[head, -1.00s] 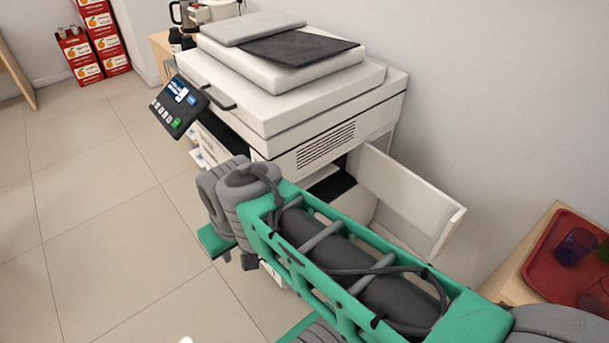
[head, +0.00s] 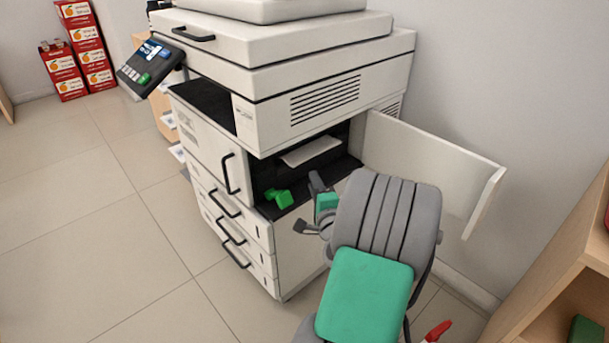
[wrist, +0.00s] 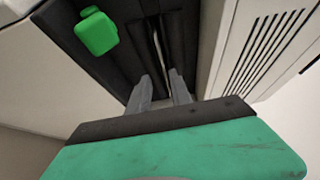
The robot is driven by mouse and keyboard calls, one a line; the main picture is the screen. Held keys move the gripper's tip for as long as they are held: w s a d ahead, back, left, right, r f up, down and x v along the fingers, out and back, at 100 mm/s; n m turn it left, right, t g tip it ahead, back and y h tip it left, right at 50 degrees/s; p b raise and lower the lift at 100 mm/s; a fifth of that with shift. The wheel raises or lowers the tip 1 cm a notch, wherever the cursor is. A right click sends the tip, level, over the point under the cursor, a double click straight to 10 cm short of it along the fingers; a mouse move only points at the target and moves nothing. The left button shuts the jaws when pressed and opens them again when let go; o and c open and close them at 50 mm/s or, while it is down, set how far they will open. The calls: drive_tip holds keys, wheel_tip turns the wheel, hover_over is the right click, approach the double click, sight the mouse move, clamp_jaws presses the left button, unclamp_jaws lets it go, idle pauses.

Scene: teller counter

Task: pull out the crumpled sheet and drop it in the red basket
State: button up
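The white sheet (head: 311,151) lies in the dark opening in the printer's side (head: 262,175); its crumples are too small to make out. In the wrist view a thin pale strip (wrist: 158,45), which looks like the sheet edge-on, shows ahead of the fingers. My gripper (wrist: 160,76) is open, its two grey fingers apart with nothing clearly between them. In the head view it is in front of the opening, below and to the right of the sheet. I cannot make out a red basket in the current views.
A green lever (head: 285,198) sits in the opening, left of my gripper; it also shows in the wrist view (wrist: 97,32). The open white door (head: 430,165) stands out to the right. A wooden shelf (head: 560,255) is at the right edge. Floor at left is clear.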

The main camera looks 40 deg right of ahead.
drive_tip(key=p+x, duration=0.1)
drive_tip(key=x, duration=0.2)
drive_tip(key=p+x, duration=0.1)
drive_tip(key=x, duration=0.2)
drive_tip(key=p+x, duration=0.2)
drive_tip(key=x, duration=0.1)
drive_tip(key=shift+a+r, duration=0.2)
drive_tip(key=shift+r, duration=0.05)
drive_tip(key=shift+w+d+f, duration=0.1)
drive_tip(key=shift+w+d, duration=0.15)
drive_tip(key=shift+w, duration=0.1)
clamp_jaws()
drive_tip(key=b, duration=0.7)
approach(305, 161)
drive_tip(key=shift+s+d, duration=2.25)
drive_tip(key=shift+s, duration=0.4)
